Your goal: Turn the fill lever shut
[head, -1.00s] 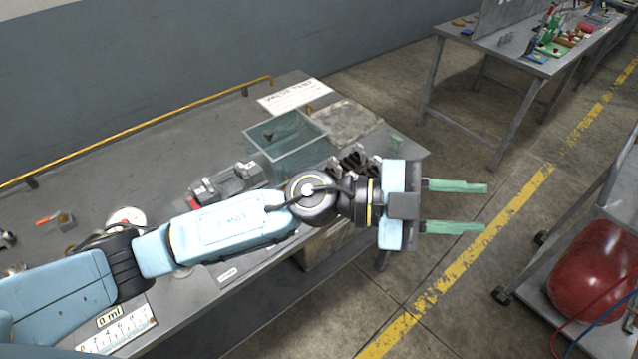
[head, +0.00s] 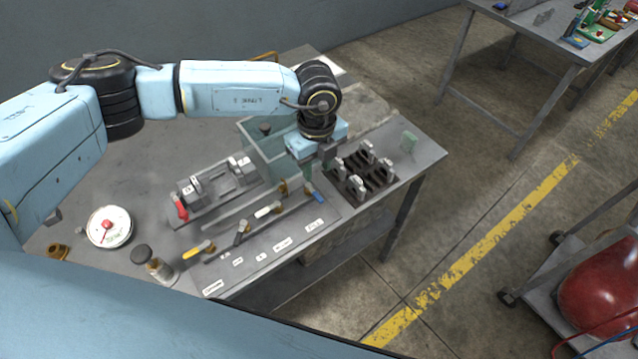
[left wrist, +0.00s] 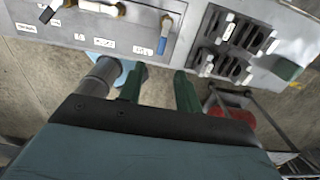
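The fill lever (head: 318,197) has a short blue handle on a brass fitting, above the label at the right end of the bench's front row. In the left wrist view, the blue handle (left wrist: 163,42) hangs from the brass fitting, just beyond the fingertips. My left gripper (head: 306,178) points down over the bench, close behind the lever. Its green fingers (left wrist: 158,73) are apart with nothing between them. They look near the handle but not around it; exact contact cannot be told. My right gripper is out of view.
Other levers with white (head: 268,210) and yellow (head: 200,248) handles stand left along the row. A glass tank (head: 262,150) is behind, a black slotted rack (head: 362,178) right. A dial gauge (head: 109,227) and a small jar (head: 160,268) stand left.

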